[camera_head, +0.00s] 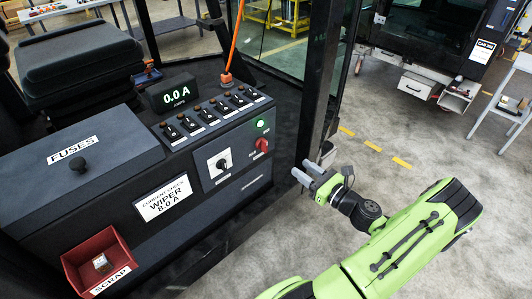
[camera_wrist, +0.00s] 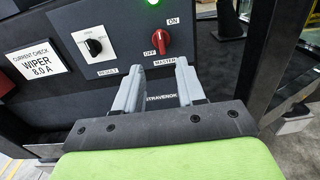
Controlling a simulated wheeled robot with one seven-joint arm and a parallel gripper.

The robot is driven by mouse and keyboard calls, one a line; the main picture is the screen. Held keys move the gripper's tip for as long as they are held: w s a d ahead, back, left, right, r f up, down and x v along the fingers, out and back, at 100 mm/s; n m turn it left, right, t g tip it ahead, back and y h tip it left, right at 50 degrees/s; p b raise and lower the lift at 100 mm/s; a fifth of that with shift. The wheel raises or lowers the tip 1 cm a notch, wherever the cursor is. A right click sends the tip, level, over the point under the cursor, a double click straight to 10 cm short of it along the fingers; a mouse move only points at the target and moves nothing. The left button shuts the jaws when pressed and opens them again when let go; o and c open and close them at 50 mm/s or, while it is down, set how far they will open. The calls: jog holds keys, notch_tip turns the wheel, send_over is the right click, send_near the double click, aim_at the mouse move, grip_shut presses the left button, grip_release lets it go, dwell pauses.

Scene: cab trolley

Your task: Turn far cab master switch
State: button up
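A red master switch (camera_head: 262,145) sits on the grey panel at the right end of the cab console. It also shows in the wrist view (camera_wrist: 160,42), just beyond my fingertips, between an ON label at upper right and an OFF label at lower left. Its handle looks roughly upright; I cannot tell its exact setting. A green lamp (camera_head: 260,123) above it is lit. My gripper (camera_head: 306,171) is open and empty, to the right of the console and apart from the switch. In the wrist view the two grey fingers (camera_wrist: 160,78) point toward the panel below the switch.
A row of breakers (camera_head: 210,114) and a 0.0 A display (camera_head: 173,92) are above. A dark cab post (camera_head: 322,80) stands close behind my gripper. Another cab (camera_head: 430,35) stands at upper right.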

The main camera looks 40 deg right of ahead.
aim_at(267, 143)
jog(key=w, duration=1.5)
jog(key=shift+a, duration=0.2)
grip_shut()
